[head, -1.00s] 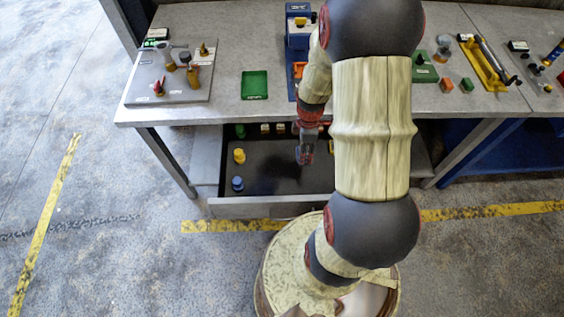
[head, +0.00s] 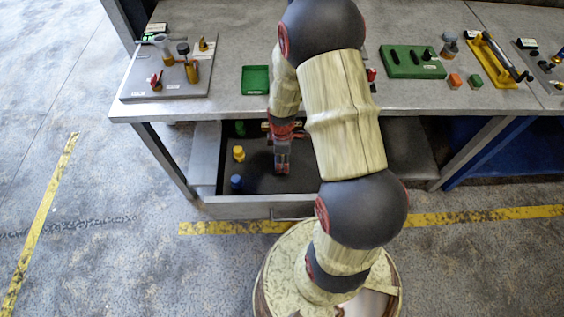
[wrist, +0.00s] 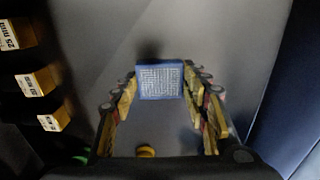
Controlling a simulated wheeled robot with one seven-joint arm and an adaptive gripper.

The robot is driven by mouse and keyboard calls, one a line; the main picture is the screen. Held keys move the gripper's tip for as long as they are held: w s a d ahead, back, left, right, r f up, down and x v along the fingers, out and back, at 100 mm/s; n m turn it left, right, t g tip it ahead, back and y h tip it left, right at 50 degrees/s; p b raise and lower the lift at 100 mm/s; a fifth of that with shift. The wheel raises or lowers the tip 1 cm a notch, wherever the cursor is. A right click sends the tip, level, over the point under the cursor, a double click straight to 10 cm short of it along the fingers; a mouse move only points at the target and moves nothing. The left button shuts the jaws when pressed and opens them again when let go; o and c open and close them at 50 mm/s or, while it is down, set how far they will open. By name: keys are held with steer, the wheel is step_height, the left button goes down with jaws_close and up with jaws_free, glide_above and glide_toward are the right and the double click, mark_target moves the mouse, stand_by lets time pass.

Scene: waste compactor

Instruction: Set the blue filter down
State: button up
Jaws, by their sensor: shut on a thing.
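The blue filter (wrist: 160,80), a small block with a pale mesh-patterned face, sits between my fingertips in the wrist view. My gripper (head: 282,168) is shut on it and points down into the open drawer (head: 235,208) under the bench. In the wrist view my gripper (wrist: 160,95) has a padded finger on each side of the filter. In the head view I cannot make out the filter clearly at the fingertips. The grey drawer floor shows behind the filter; whether the filter touches it I cannot tell.
A blue cylinder (head: 236,182), a yellow one (head: 238,154) and a green one (head: 240,128) stand along the drawer's left side. Labelled yellow boxes (wrist: 38,82) show at the wrist view's left. A green tray (head: 256,80) lies on the bench above.

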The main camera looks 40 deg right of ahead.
steer(key=shift+r, duration=0.15)
steer(key=shift+f, duration=0.25)
steer(key=o, duration=1.2)
steer(key=shift+r, duration=0.1)
